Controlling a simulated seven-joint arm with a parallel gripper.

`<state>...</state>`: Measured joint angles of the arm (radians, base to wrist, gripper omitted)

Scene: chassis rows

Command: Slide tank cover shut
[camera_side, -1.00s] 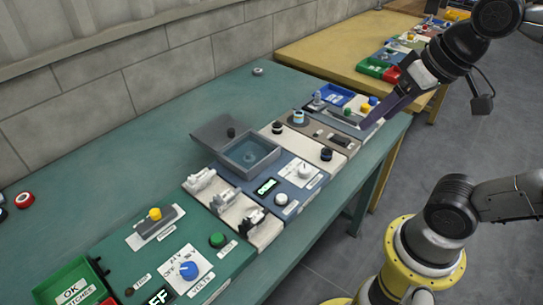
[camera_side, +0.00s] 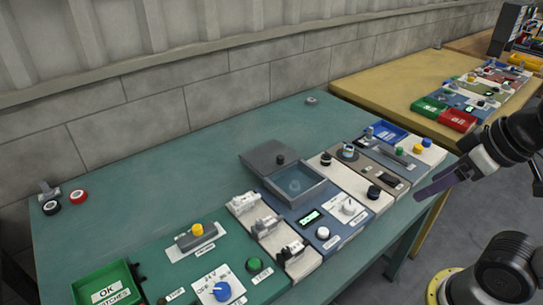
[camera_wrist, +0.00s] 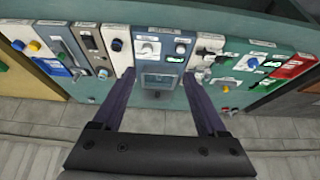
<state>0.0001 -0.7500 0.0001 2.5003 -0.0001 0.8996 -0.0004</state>
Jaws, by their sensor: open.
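The tank (camera_side: 296,187) is a grey open-topped box with a bluish inside, set in a blue-grey panel. Its cover (camera_side: 258,158), a flat grey plate with a black knob (camera_side: 281,159), lies slid back on the wall side, leaving most of the tank open.
A green tray (camera_side: 105,291) is at front left.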

